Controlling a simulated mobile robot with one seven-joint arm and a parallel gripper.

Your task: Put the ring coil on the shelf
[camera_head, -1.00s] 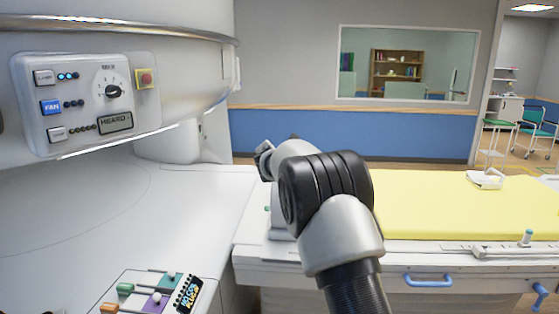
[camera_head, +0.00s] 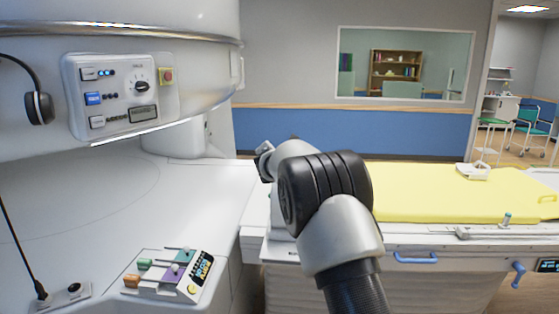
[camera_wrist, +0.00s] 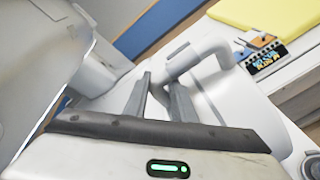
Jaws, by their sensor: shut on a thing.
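My gripper (camera_wrist: 160,96) shows in the wrist view, its two dark fingers slightly apart around something. A white, curved, smooth piece (camera_wrist: 205,52) lies right at and past the fingertips; it looks like the ring coil, though its full outline is cut off and hard to tell from the white magnet. In the head view my arm hides the gripper and whatever it holds. A brown shelf unit (camera_head: 396,68) stands behind the window, and small white shelves (camera_head: 500,76) show in the doorway at right. I cannot tell which shelf is the task's.
The magnet's control panel (camera_head: 118,95) and hanging headphones (camera_head: 40,107) are at left. A plug board (camera_head: 165,272) sits on the white lower surface. The yellow-padded table (camera_head: 440,192) lies to the right, with a blue handle (camera_head: 414,258). Open floor shows by the doorway.

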